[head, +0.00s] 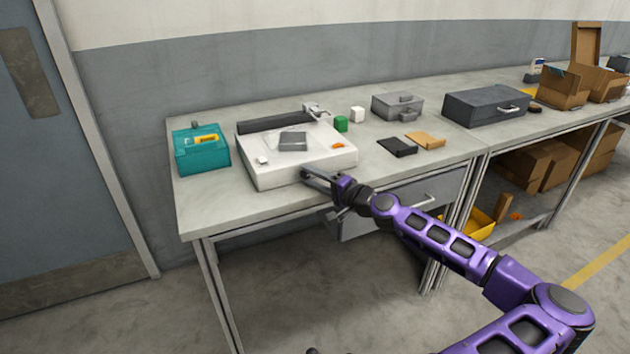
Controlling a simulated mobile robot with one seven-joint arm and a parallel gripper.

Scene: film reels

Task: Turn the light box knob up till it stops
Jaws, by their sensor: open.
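The light box (335,163) is a wide white box near the left end of the workbench. Its top carries a dark square piece (292,141), a small white piece (262,160) at the front left and a small orange piece (338,146) at the right. I cannot clearly make out a knob; the part of the front face behind my gripper is hidden. My gripper (312,175) is open at the front face of the light box, close to its middle. I cannot tell whether it touches the box or has something between its fingers.
A teal box (195,157) stands left of the light box. A drawer (400,205) is under the bench (225,208).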

